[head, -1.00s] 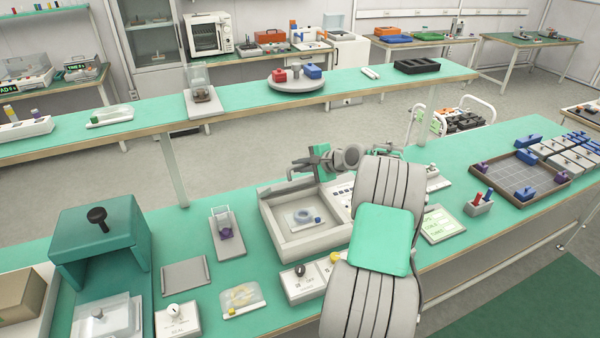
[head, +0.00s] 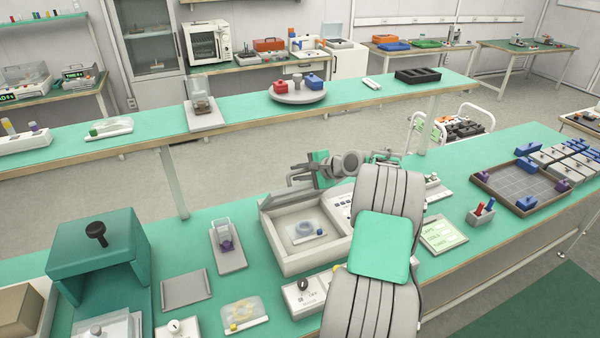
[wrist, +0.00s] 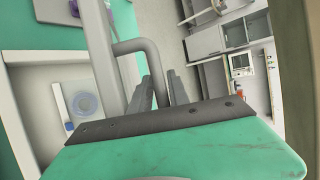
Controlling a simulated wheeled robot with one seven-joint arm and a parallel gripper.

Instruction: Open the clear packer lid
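The packer (head: 281,262) is a pale grey box at the middle of the near bench. A clear ring (head: 304,230) and a blue-ended piece (head: 321,232) show inside it. I cannot make out the clear lid panel itself. My gripper (head: 298,173) is over the packer's back edge, pointing left. In the wrist view, a bent grey handle bar (wrist: 133,46) runs from a long grey rail, seemingly the lid's edge, down between my two fingers (wrist: 164,90). The fingers look closed around it, though their contact is partly hidden. The ring also shows in the wrist view (wrist: 86,104).
A clear container on a grey base (head: 228,262) stands left of the packer. A teal press-like housing (head: 97,255) with a black knob is at far left. A knob box (head: 303,296) sits in front. A green-screen panel (head: 442,234) and a gridded tray (head: 520,188) are right.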

